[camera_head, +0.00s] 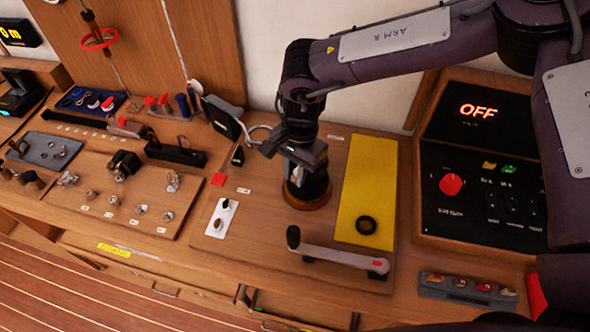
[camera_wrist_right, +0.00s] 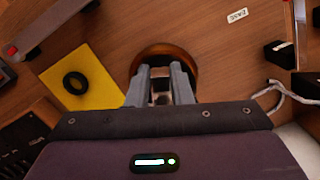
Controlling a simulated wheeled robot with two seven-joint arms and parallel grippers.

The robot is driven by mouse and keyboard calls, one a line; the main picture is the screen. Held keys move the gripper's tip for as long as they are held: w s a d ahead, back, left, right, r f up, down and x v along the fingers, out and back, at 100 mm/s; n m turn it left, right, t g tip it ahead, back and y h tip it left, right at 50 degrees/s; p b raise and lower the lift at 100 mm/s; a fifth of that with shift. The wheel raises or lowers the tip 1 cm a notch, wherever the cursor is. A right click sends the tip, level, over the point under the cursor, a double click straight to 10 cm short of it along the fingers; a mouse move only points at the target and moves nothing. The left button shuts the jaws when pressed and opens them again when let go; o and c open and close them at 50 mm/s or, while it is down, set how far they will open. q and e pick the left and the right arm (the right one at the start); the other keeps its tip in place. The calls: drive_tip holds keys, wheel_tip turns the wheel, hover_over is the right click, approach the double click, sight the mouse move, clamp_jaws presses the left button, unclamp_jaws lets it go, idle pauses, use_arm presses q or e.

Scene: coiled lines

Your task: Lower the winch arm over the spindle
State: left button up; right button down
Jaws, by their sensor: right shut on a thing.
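A grey crank bar with a black knob at one end and a red mark at the other, which looks like the winch arm (camera_head: 335,257), lies on the board in front. It also shows at upper left of the right wrist view (camera_wrist_right: 55,24). The dark drum on a round brown base, which looks like the spindle (camera_head: 308,190), stands behind it. My right gripper (camera_head: 303,155) is directly above the drum. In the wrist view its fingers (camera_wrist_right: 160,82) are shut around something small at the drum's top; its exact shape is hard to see. My left gripper is not in view.
A yellow mat (camera_head: 362,190) with a black ring (camera_head: 366,225) lies right of the drum. A control panel (camera_head: 475,185) reading OFF stands further right. A pale line (camera_head: 258,127) runs beside my gripper to a black block (camera_head: 222,117). Small fittings crowd the left board.

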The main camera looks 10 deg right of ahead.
drive_tip(key=c, duration=1.5)
unclamp_jaws()
drive_tip(key=shift+o, duration=0.7)
drive_tip(key=o, duration=0.5)
wheel_tip(320, 180, up, 5)
drive_tip(key=p, duration=0.3)
drive_tip(key=shift+r+p, duration=0.1)
drive_tip(key=shift+p, duration=0.3)
